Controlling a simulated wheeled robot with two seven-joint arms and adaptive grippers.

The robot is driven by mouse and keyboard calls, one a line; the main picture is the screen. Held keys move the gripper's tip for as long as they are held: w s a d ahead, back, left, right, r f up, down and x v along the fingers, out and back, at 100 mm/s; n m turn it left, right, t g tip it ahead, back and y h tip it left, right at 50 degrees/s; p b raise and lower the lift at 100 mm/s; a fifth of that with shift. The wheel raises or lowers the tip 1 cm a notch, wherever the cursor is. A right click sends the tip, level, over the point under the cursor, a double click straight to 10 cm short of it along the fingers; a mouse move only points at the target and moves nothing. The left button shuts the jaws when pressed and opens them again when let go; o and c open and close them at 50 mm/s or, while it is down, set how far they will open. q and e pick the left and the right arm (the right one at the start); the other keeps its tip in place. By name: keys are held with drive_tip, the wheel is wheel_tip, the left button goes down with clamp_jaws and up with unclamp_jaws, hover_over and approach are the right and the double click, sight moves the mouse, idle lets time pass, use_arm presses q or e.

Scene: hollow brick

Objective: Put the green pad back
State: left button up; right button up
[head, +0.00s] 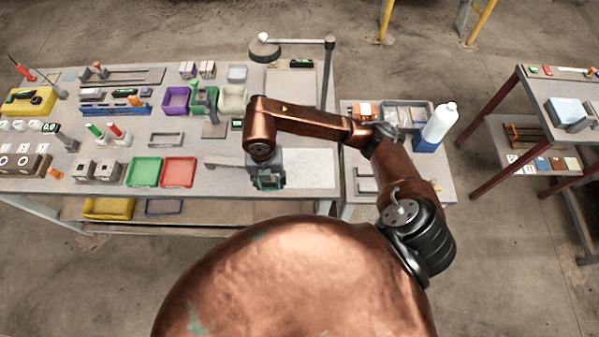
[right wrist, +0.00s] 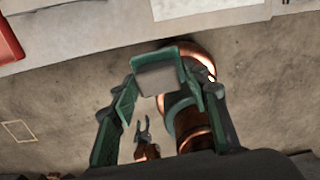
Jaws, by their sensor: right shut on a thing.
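My right gripper (head: 268,182) is over the front edge of the workbench (head: 220,187), just left of a pale mat. In the right wrist view its green fingers (right wrist: 158,85) are closed on a small block with a grey face (right wrist: 158,78) and green beside it. I cannot tell for sure that this is the green pad. The floor shows behind it. A small claw on a copper link (right wrist: 143,128), probably my left gripper, shows lower down, too small to judge. My left arm is out of the head view.
A green tray (head: 145,172) and a red tray (head: 180,172) lie left of my right gripper. The pale mat (head: 310,168) is bare. A lamp post (head: 328,85) stands behind my arm.

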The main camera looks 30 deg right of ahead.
drive_tip(key=shift+m, duration=0.4)
drive_tip(key=shift+w+d+f, duration=0.1)
drive_tip(key=shift+d+f, duration=0.15)
drive_tip(key=shift+d, duration=0.1)
drive_tip(key=w+d+f+p, duration=0.1)
drive_tip(key=w+d+f, duration=0.15)
drive_tip(key=d, duration=0.45)
hover_over(300, 176)
drive_tip(key=a, duration=0.1)
wheel_tip(300, 176, down, 6)
drive_tip(key=shift+s+a+r+p, duration=0.1)
drive_tip(key=shift+r+p, duration=0.15)
drive_tip(key=shift+p, duration=0.2)
drive_tip(key=shift+w+d+f, duration=0.2)
drive_tip(key=shift+d+f, duration=0.35)
drive_tip(key=shift+f, duration=0.15)
wheel_tip(300, 176, down, 3)
drive_tip(key=shift+f+p, duration=0.1)
drive_tip(key=shift+p, duration=0.45)
